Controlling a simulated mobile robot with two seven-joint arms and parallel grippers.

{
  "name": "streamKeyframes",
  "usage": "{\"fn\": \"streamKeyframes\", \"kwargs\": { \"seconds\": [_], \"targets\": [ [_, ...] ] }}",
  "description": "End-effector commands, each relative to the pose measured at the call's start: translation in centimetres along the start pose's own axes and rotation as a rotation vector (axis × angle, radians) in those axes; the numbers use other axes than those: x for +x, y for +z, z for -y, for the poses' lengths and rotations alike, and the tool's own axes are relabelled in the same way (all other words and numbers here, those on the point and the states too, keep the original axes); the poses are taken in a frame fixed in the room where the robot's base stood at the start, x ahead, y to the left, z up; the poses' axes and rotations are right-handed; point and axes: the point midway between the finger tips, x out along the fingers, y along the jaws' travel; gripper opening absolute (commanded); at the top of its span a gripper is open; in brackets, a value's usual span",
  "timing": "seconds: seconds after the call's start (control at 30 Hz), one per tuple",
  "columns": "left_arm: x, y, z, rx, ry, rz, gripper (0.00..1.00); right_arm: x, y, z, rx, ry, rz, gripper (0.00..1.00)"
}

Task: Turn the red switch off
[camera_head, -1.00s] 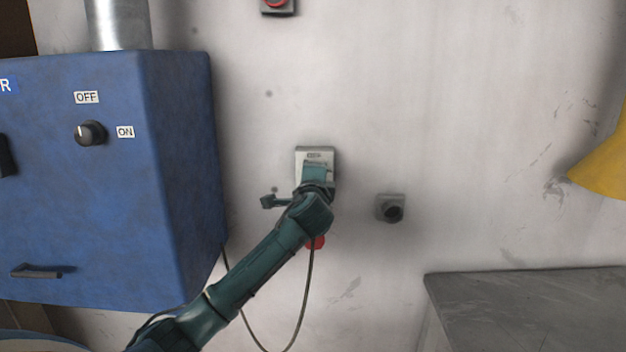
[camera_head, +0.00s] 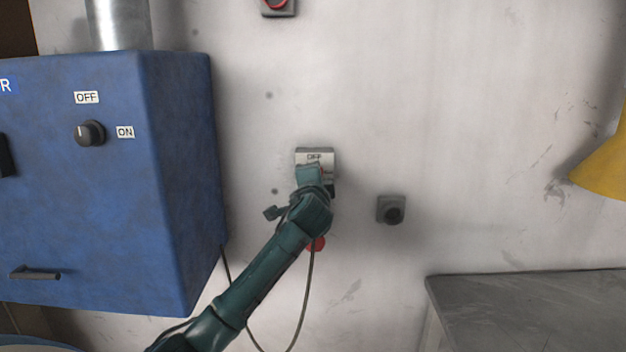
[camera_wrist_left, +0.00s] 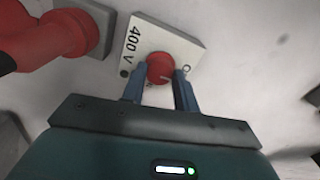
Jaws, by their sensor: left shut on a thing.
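The red switch (camera_wrist_left: 160,68) is a round red knob on a pale plate (camera_wrist_left: 185,40) marked "400 V", seen in the left wrist view. My left gripper (camera_wrist_left: 162,74) has one blue finger on each side of the knob and is shut on it. In the head view the switch's grey-white wall box (camera_head: 315,155) shows an OFF label at its top. My left wrist covers the lower part of that box, so the knob and fingertips are hidden there. The right gripper does not show.
A blue cabinet (camera_head: 185,180) with a black OFF/ON dial (camera_head: 90,133) stands at left. A grey wall fixture (camera_head: 391,209) is right of the switch. A red plug (camera_head: 317,243) with a hanging cable is below it. A grey table (camera_head: 530,300) and yellow object (camera_head: 605,165) are at right.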

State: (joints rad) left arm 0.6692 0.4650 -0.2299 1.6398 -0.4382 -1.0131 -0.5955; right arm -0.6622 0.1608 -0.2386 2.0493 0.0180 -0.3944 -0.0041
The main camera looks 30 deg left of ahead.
Motion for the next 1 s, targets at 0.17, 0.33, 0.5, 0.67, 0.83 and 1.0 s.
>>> {"fn": "streamKeyframes", "kwargs": {
  "seconds": [0.17,0.33,0.5,0.67,0.83,1.0],
  "targets": [
    [0.0,0.0,-0.1,-0.002,0.002,-0.001,0.39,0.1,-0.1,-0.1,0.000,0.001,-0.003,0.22],
    [0.0,0.0,-0.1,0.000,0.001,-0.001,0.52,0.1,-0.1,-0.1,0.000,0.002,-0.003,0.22],
    [0.0,0.0,0.0,0.000,0.001,-0.001,0.52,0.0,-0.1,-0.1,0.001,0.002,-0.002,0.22],
    [-0.6,-0.1,-0.1,0.000,-0.001,-0.002,0.52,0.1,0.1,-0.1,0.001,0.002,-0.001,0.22],
    [-3.0,0.0,-0.2,-0.001,-0.001,-0.004,0.52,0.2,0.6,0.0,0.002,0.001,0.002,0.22],
    [-6.9,-0.1,-0.2,-0.002,0.000,-0.005,0.52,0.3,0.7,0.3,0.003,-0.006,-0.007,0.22]
  ]
}}
